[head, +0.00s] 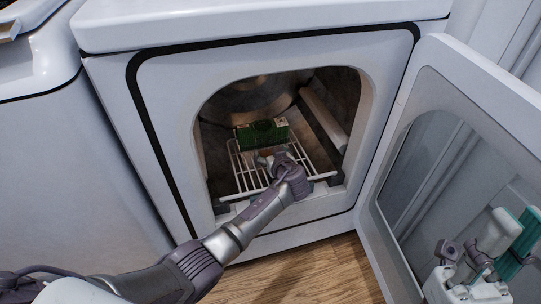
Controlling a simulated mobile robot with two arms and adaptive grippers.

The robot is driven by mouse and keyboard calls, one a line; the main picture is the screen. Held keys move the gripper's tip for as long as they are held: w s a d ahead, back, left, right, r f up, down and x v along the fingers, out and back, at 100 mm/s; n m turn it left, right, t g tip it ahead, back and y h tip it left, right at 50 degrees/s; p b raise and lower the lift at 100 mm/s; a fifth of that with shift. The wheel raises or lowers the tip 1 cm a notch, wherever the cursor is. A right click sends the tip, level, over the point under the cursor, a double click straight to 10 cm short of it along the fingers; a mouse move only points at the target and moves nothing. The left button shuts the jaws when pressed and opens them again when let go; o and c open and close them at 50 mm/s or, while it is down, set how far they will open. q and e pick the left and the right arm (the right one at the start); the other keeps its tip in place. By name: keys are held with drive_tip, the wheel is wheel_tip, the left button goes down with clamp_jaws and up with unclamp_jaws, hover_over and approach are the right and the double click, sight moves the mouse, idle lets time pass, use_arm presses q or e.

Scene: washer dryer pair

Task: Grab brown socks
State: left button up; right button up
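My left arm comes in from the lower left and reaches through the open dryer door. My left gripper (264,158) is inside the drum opening, low over the front part of a white wire rack (246,177). The wrist and hand hide most of its fingers, so I cannot tell whether it is open or shut. A small brownish patch shows at the fingertips, too small to tell whether it is the brown socks. A dark green box-like item (262,134) with paler ends sits on the rack just behind the gripper.
The white dryer (165,90) has its glass door (450,130) swung open to the right, with reflections in the glass. Another white appliance (50,150) stands at left. Wooden floor (320,272) shows below.

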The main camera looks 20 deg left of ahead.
use_arm(q)
drive_tip(key=c, duration=0.3)
drive_tip(key=shift+c, duration=0.2)
